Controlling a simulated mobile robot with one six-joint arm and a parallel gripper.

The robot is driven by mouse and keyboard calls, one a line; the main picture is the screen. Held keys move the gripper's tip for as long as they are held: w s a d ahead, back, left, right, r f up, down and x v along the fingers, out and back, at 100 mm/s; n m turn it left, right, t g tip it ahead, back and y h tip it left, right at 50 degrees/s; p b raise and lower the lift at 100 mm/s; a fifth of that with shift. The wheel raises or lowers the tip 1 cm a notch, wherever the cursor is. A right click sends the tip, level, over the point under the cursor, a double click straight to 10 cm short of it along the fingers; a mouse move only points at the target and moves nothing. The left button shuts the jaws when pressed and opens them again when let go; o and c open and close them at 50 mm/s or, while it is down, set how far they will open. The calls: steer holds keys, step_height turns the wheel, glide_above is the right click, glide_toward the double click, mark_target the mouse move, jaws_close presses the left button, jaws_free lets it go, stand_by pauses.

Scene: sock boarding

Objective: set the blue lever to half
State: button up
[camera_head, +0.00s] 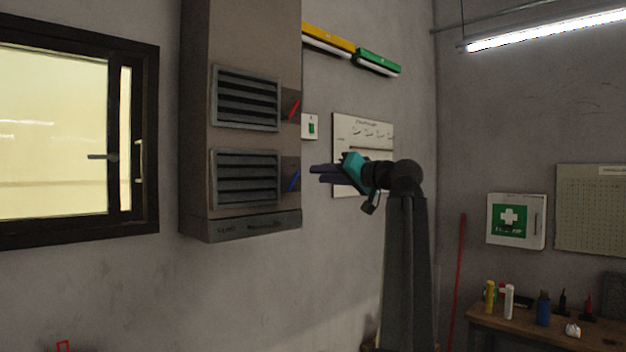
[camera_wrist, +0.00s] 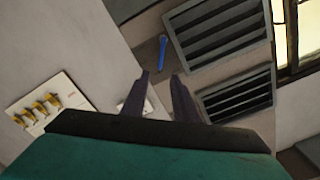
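The blue lever (camera_head: 294,181) is on the right side face of the grey-brown vent cabinet, beside the lower louvre. In the head view it slants, with its upper end to the right. The blue lever also shows in the wrist view (camera_wrist: 162,52), beyond my fingertips and apart from them. My gripper (camera_head: 314,172) is just right of the lever in the head view, pointing toward the cabinet. In the wrist view my gripper (camera_wrist: 162,76) has its two dark fingers spread, with nothing between the tips.
A red lever (camera_head: 294,107) sits beside the upper louvre (camera_head: 246,97). A white switch plate (camera_head: 310,127) with a green switch and a white panel (camera_head: 350,128) are on the wall behind my arm. A window (camera_head: 152,140) is left of the cabinet.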

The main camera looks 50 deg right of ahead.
steer(key=s, duration=0.2)
steer(key=s+b, duration=0.1)
steer(key=s, duration=0.2)
steer(key=shift+s+a, duration=0.2)
steer(key=shift+s, duration=0.05)
stand_by(0.3)
